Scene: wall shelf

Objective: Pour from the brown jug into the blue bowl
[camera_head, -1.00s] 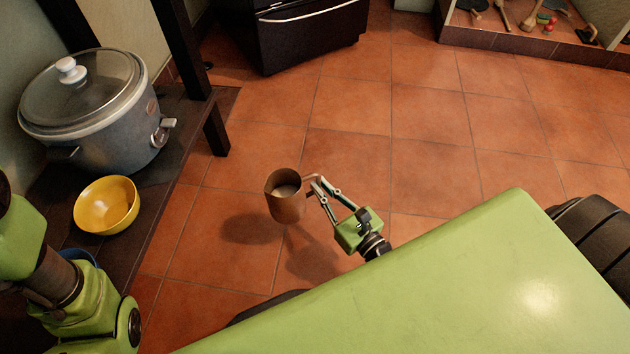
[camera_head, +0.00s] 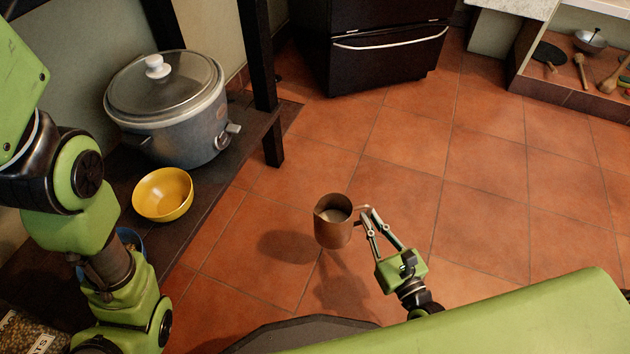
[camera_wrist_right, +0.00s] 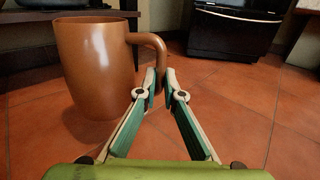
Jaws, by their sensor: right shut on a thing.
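The brown jug (camera_head: 333,232) is upright in the head view, held over the tiled floor, with pale contents showing inside. My right gripper (camera_head: 366,214) is shut on its handle. In the right wrist view the jug (camera_wrist_right: 98,70) stands at the left and the fingertips (camera_wrist_right: 162,84) close on its curved handle. The blue bowl (camera_head: 137,243) is on the dark low shelf at the left, mostly hidden behind my left arm; only part of its rim and some contents show. My left arm (camera_head: 110,265) crosses the left side, and its gripper is out of view.
A yellow bowl (camera_head: 163,194) and a grey cooker with a glass lid (camera_head: 170,110) stand on the shelf (camera_head: 212,190). A black post (camera_head: 265,90) rises at the shelf's edge. A packet (camera_head: 22,335) is at the lower left. The tiled floor is clear.

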